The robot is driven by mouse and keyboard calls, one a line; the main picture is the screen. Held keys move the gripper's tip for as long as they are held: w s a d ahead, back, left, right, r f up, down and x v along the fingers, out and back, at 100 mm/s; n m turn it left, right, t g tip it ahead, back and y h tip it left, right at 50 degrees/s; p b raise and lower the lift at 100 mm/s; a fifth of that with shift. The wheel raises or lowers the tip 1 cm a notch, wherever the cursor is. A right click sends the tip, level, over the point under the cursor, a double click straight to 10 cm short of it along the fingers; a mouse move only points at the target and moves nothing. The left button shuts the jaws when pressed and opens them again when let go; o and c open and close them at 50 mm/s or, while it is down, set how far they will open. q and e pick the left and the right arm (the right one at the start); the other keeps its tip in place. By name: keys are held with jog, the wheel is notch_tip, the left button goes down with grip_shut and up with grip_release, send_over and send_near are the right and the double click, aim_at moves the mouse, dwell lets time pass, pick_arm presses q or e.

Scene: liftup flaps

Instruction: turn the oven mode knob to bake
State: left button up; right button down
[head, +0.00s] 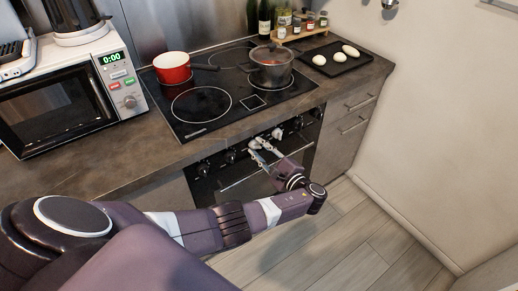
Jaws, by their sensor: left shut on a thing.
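The oven (241,188) is under the counter, with a row of dark knobs along its black front panel. Two knobs (204,169) show at the left of the panel and others (298,123) show at the right. My left gripper (264,140) reaches the middle of the panel and is shut on a knob there. The gripper hides most of that knob, so its marks and pointing direction cannot be read. I cannot tell from its label which knob is the mode knob. My right gripper is not in view.
A red pan (172,69) and a lidded pot (271,70) stand on the black cooktop (222,118). A microwave (62,108) is at the left. A dark board (355,63) with white eggs lies at the back right. The floor (335,225) before the oven is clear.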

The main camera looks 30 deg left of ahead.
pick_arm(q)
jog(key=o, duration=1.2)
jog(key=shift+c, duration=0.2)
jog(key=v, duration=1.2)
